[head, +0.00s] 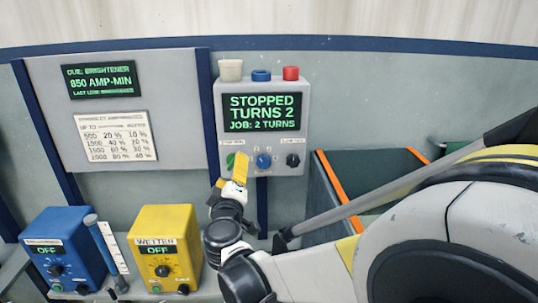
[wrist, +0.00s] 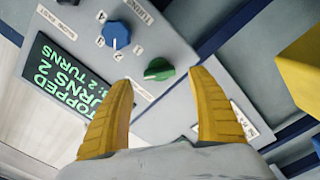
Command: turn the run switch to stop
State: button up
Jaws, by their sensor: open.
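The grey control box (head: 262,125) is on the wall in the middle of the head view. Its screen (head: 262,113) reads STOPPED, TURNS 2, JOB: 2 TURNS. Below the screen are a green knob (head: 230,160), a blue knob (head: 264,160) and a black knob (head: 293,160). The small labels are too blurred to tell which is the run switch. My gripper (head: 239,170) is at the green knob and partly hides it. In the wrist view my gripper (wrist: 162,79) is open, with the green knob (wrist: 158,69) just ahead between its yellow fingertips. Contact cannot be told.
A blue dosing box (head: 62,240) and a yellow WETTER box (head: 165,235), both showing OFF, stand low on the left. A panel (head: 130,60) with a display and a chart is on the left wall. A dark orange-edged tank (head: 340,200) is at right.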

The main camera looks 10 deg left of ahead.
aim_at(233, 164)
jog(key=x, duration=0.4)
jog(key=shift+w, duration=0.25)
jog(key=c, duration=1.2)
jog(key=shift+o, duration=0.2)
